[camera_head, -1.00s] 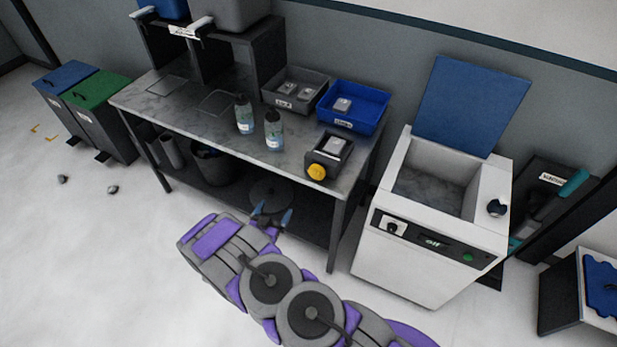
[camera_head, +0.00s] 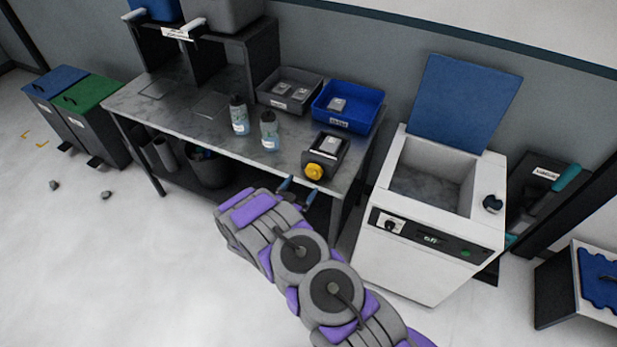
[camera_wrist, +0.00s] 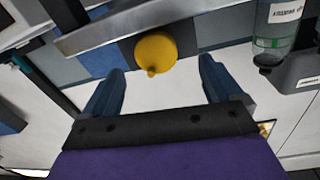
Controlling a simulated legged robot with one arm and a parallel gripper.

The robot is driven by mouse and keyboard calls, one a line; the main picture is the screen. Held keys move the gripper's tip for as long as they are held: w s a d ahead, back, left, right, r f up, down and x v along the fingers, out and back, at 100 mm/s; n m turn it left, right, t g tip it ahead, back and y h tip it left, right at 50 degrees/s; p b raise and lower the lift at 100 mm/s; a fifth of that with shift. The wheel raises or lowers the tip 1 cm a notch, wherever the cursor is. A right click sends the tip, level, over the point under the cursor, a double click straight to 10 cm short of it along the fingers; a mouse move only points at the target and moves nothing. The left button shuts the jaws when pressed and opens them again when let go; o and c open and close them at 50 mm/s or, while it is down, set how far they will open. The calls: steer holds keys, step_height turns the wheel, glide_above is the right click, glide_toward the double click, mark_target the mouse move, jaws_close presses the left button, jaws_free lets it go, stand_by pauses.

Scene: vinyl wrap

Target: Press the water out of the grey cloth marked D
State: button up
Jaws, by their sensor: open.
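A small dark press box (camera_head: 338,163) with a yellow knob (camera_head: 314,171) on its front stands at the bench's front right edge. A light grey folded piece (camera_head: 328,144) lies in its top; a letter D cannot be read on it. My gripper (camera_head: 299,188) is open and empty, below and in front of the knob. In the wrist view my gripper (camera_wrist: 161,68) has its two blue fingers apart, with the knob (camera_wrist: 155,52) beyond and between them, not visibly touched. Similar grey pieces (camera_head: 299,92) lie in a grey tray (camera_head: 272,99); their marks are too small to read.
A blue tray (camera_head: 343,122) with one pale piece stands behind the press. Two bottles (camera_head: 239,117) (camera_head: 269,131) stand to its left. An open white machine (camera_head: 430,255) with a raised blue lid is on the right. The floor at left is mostly clear.

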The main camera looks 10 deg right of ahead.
mark_target(311, 174)
steer(key=x, duration=0.6)
steer(key=shift+s+d+b, duration=0.3)
steer(key=shift+d+b, duration=0.1)
steer(key=shift+d, duration=0.05)
steer(key=shift+w+d, duration=0.1)
steer(key=shift+w, duration=0.25)
steer(key=shift+a, duration=0.35)
steer(key=shift+d, duration=0.4)
steer(key=c, duration=0.6)
steer(key=shift+a, duration=0.15)
steer(key=c, duration=0.4)
steer(key=shift+c, duration=0.2)
